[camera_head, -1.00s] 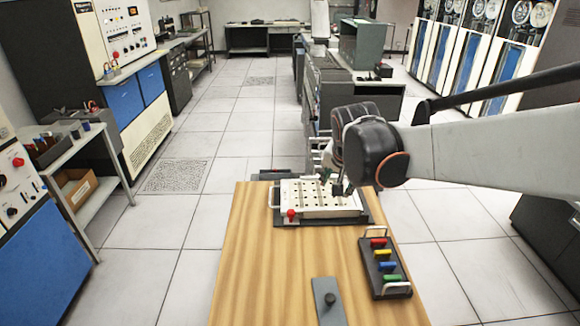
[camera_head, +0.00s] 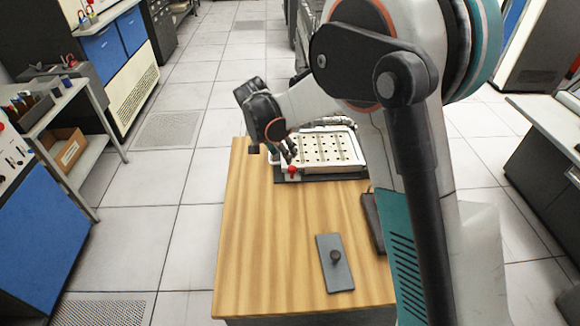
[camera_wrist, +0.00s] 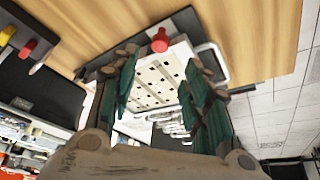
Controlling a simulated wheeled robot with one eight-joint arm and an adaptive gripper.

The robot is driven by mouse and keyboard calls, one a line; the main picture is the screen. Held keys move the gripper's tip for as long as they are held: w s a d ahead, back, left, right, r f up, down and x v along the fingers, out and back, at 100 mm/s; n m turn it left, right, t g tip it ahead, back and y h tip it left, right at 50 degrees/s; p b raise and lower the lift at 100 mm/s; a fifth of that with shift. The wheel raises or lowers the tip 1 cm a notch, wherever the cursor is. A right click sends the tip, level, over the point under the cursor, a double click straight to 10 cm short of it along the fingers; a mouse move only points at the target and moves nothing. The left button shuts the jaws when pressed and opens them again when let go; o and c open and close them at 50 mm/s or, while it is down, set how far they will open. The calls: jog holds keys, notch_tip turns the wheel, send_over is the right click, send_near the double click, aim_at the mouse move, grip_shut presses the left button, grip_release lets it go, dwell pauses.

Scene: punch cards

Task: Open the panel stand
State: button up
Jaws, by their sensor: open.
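The panel stand is a white panel with rows of dark holes (camera_head: 328,149) on a dark base, at the far end of the wooden table. A red knob (camera_head: 292,170) sits at its near left corner. My gripper (camera_head: 291,154) is over the panel's left end, partly hidden by its own wrist. In the wrist view my gripper (camera_wrist: 162,95) is open, with green-padded fingers on either side of the panel (camera_wrist: 158,80) in the picture and nothing held. The red knob (camera_wrist: 159,41) and a metal handle (camera_wrist: 213,62) show beyond the fingertips. Whether the fingers touch anything, I cannot tell.
A grey plate with a dark knob (camera_head: 337,276) lies on the wooden table (camera_head: 265,240). A dark rack (camera_head: 372,218) is mostly hidden by my arm; its red peg (camera_wrist: 27,48) shows in the wrist view. The table's left half is clear.

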aim_at(292, 168)
jog(key=b+x, duration=0.2)
jog(key=x, duration=0.8)
jog(key=shift+w+d+f+b, duration=0.1)
jog(key=shift+f+b, duration=0.15)
jog(key=shift+b, duration=0.1)
jog(key=shift+c, duration=0.6)
grip_shut()
